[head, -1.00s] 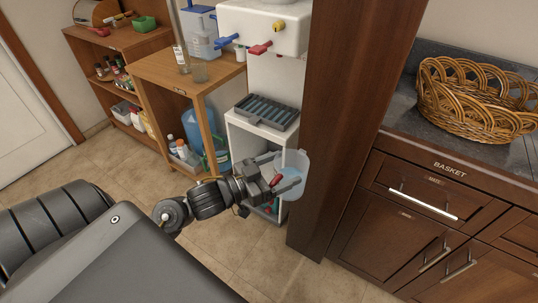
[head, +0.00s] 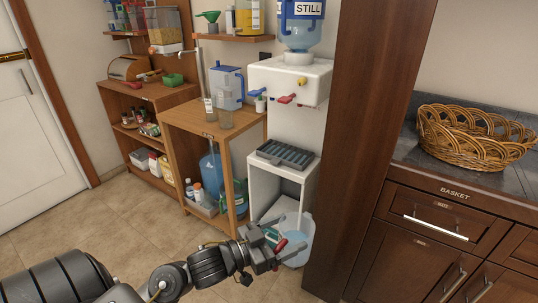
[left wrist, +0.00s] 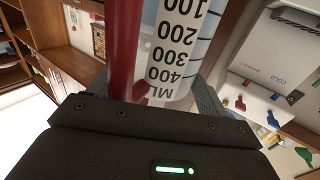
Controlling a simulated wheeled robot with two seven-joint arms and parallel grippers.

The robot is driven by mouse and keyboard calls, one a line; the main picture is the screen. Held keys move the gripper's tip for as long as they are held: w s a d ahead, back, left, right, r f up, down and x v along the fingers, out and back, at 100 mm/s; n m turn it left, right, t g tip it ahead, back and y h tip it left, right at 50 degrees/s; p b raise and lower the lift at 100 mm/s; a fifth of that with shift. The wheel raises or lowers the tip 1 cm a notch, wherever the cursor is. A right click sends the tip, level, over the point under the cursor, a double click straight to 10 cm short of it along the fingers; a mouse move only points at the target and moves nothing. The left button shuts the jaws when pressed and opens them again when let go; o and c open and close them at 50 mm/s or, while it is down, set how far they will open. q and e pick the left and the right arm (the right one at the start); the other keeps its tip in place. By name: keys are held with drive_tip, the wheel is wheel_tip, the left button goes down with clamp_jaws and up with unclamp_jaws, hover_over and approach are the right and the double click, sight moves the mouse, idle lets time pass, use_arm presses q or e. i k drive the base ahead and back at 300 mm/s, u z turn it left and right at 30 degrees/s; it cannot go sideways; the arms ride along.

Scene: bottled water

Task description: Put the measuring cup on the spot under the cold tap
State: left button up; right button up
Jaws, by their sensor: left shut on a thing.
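My left gripper (head: 272,250) is shut on the measuring cup (head: 298,240), a clear cup with a red handle (head: 281,245). In the left wrist view the cup (left wrist: 180,50) fills the space between the fingers, with its ML scale and its red handle (left wrist: 122,45) close up. The cup is held in front of the dispenser's open lower compartment, lower in the picture than the dark drip tray (head: 287,154). A COLD label (left wrist: 281,81) shows in the left wrist view.
A dark wooden panel (head: 350,150) stands just right of the dispenser. A wooden stand (head: 185,118) with a jug (head: 229,88) and glassware is on its left. A counter with a wicker basket (head: 475,135) is at right. The tray looks bare.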

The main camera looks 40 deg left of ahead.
sight(271, 150)
drive_tip(key=u, duration=1.35)
drive_tip(key=i, duration=0.65)
drive_tip(key=z, duration=1.3)
